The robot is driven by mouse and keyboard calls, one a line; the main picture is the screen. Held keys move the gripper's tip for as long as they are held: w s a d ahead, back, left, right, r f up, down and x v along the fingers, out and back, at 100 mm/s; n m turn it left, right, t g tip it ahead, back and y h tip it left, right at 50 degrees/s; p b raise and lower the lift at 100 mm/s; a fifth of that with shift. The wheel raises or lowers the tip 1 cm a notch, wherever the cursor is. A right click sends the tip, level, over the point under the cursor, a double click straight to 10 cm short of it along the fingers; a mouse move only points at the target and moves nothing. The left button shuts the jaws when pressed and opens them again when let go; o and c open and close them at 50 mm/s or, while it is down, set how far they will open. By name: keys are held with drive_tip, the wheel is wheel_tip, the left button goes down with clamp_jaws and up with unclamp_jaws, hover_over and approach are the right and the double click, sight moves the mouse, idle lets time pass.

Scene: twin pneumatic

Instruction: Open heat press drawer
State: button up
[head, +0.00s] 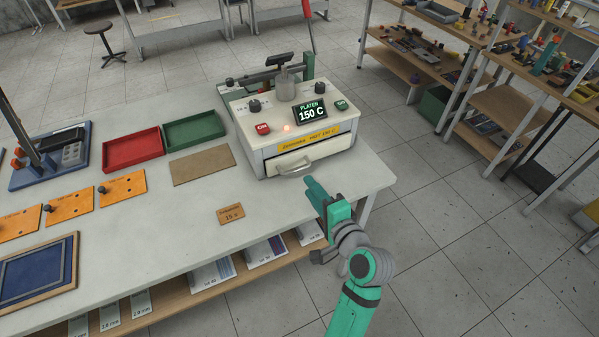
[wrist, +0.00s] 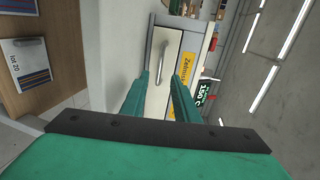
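The heat press (head: 305,128) is a white box on the table's right part, with a lit display reading 150 C. Its drawer (head: 315,153) is in the lower front and looks shut. A curved metal drawer handle (head: 294,168) sticks out from the drawer front. My green gripper (head: 318,190) is in front of the press, a little right of and below the handle, apart from it. In the wrist view the handle (wrist: 163,62) lies ahead of the two fingers (wrist: 165,92). The fingers are spread with nothing between them.
The white table (head: 190,215) holds a red tray (head: 132,150), a green tray (head: 194,131), a brown board (head: 203,165) and a small tag (head: 231,214). Shelves with tools (head: 420,65) stand at the right. Floor in front of the press's right side is clear.

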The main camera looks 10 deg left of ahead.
drive_tip(key=x, duration=0.8)
drive_tip(key=shift+w+a, duration=0.1)
drive_tip(key=shift+w, duration=0.1)
drive_tip(key=shift+c, duration=0.4)
clamp_jaws()
